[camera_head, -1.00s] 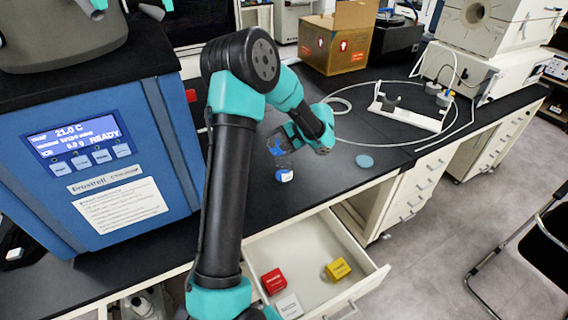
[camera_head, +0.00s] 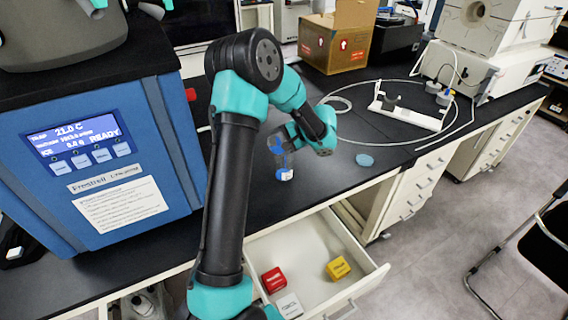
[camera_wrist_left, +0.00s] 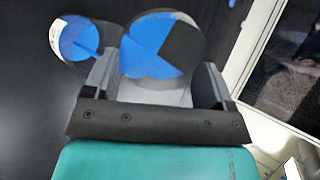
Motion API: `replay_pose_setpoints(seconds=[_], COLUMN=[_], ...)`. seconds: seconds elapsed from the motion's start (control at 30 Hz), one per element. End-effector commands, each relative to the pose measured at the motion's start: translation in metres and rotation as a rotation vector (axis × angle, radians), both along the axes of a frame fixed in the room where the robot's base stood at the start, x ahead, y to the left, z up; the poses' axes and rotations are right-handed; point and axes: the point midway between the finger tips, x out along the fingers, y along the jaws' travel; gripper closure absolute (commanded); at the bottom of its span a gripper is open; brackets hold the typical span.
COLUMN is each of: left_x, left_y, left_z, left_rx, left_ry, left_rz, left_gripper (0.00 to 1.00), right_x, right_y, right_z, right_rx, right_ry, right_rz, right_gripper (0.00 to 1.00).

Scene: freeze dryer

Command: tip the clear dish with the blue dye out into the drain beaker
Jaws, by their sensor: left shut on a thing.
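My left gripper (camera_head: 286,138) is shut on the clear dish (camera_head: 276,146), holding it above the black bench. In the left wrist view the round dish (camera_wrist_left: 160,42) sits between the fingers (camera_wrist_left: 155,72), tilted, with a blue wedge of dye inside. The drain beaker (camera_head: 285,174) stands upright on the bench just below the dish, with blue in it. It also shows in the left wrist view (camera_wrist_left: 72,40), left of the dish. A narrow blue streak there runs between dish and beaker. My right gripper is not in view.
A pale blue disc (camera_head: 365,160) lies on the bench to the right. A white stand (camera_head: 408,112) and looped tubing are farther back. The blue freeze dryer (camera_head: 100,165) is at left. An open drawer (camera_head: 325,283) holds red, yellow and white boxes below the bench edge.

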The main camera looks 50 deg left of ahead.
Motion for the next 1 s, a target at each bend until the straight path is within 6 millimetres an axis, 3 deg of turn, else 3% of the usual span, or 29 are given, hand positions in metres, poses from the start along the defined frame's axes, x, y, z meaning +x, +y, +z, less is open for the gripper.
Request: replay_pose_setpoints(seconds=[1.0], left_x=[-0.0021], left_y=[0.0006], left_z=[0.0011], left_rx=[0.058], left_ry=[0.029], left_rz=[0.004], left_gripper=[0.54], right_x=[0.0], right_y=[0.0], right_z=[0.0], right_rx=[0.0], right_ry=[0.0], right_rz=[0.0], right_gripper=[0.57])
